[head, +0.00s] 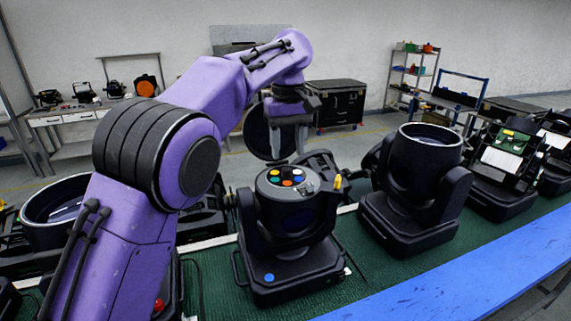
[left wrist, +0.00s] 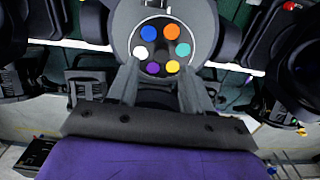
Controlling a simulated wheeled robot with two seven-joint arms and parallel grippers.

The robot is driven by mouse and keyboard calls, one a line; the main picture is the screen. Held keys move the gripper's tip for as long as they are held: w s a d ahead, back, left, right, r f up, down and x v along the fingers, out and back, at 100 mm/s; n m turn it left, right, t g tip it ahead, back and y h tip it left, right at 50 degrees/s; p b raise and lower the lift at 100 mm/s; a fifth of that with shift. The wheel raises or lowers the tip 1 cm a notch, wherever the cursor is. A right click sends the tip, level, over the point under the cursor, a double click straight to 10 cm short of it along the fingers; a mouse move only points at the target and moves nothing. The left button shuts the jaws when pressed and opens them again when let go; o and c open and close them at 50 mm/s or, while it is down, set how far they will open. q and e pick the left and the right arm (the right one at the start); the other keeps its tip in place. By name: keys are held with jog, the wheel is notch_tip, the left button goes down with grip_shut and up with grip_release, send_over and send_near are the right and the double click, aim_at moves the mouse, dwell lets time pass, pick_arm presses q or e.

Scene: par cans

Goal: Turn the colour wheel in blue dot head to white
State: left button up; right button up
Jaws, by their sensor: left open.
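The blue dot head (head: 290,215) is a black moving head, upright on its base, with a blue dot (head: 269,277) on the base front. Its top is open and shows the colour wheel (head: 287,181), a disc with round colour filters. In the left wrist view the wheel (left wrist: 161,50) shows blue and orange at the top, teal at right, yellow and purple at the bottom and white (left wrist: 140,52) at lower left. My left gripper (head: 290,150) is open and empty, pointing down above the wheel. Its fingers (left wrist: 160,78) straddle the wheel's lower part in the wrist view. My right gripper is not in view.
Another black head (head: 415,185) stands to the right on the green mat (head: 385,265). A blue beam (head: 450,285) runs along the front. My left arm hides part of the left side, where another head (head: 55,210) stands. A black case (head: 338,103) is behind.

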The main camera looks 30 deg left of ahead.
aim_at(286, 169)
pick_arm(q)
jog(key=f, duration=0.4)
jog(key=shift+a+f, duration=0.2)
jog(key=shift+a, duration=0.1)
jog(key=shift+d+f, duration=0.1)
jog(key=shift+f, duration=0.2)
grip_shut()
